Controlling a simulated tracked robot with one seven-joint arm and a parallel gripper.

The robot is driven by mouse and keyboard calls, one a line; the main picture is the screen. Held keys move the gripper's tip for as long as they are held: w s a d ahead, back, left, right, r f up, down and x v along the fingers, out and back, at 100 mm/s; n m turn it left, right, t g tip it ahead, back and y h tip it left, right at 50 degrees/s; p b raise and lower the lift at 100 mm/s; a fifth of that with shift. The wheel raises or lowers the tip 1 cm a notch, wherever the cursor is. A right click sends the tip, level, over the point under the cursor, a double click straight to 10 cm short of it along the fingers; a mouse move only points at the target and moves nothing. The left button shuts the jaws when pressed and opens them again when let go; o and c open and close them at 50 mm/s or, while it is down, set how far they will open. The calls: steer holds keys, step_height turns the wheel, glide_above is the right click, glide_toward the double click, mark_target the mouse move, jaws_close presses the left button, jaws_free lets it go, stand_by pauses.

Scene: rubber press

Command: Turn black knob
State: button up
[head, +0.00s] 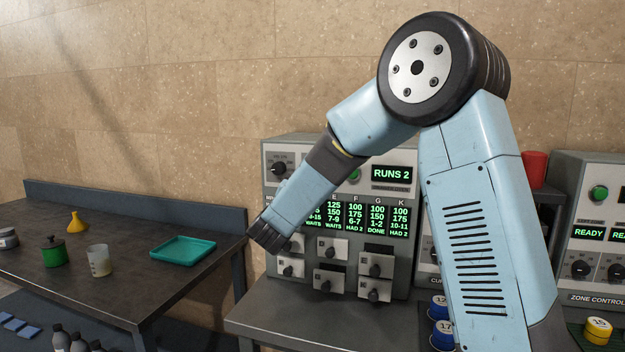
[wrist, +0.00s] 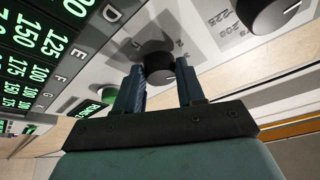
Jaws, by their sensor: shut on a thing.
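A black knob (wrist: 158,66) on the grey panel shows between my fingertips in the wrist view. My gripper (wrist: 160,80) is shut on this knob, one blue finger on each side of it.
Several other black knobs sit close by, one being a lower knob (head: 373,295). A green-lit display (head: 385,218) is above them. A larger dark knob (wrist: 270,12) is near in the wrist view. A teal tray (head: 183,251) lies on the left table.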

steer(key=shift+w+a+r+m+g+h, duration=0.1)
steer(key=shift+m+g+h, duration=0.5)
steer(key=shift+m, duration=1.05)
steer(key=shift+s+a+f+m+g+h, duration=0.1)
steer(key=shift+m+g+h, duration=0.1)
steer(key=shift+m+g, duration=1.05)
steer(key=shift+w+r+m+g+h, duration=0.1)
steer(key=shift+m+g+h, duration=0.3)
steer(key=shift+m, duration=1.6)
steer(key=o, duration=1)
steer(key=shift+r, duration=0.1)
steer(key=shift+o, duration=0.2)
steer(key=v, duration=1.3)
steer(key=shift+s+a, duration=0.25)
steer(key=shift+s, duration=0.05)
steer(key=shift+c, duration=0.2)
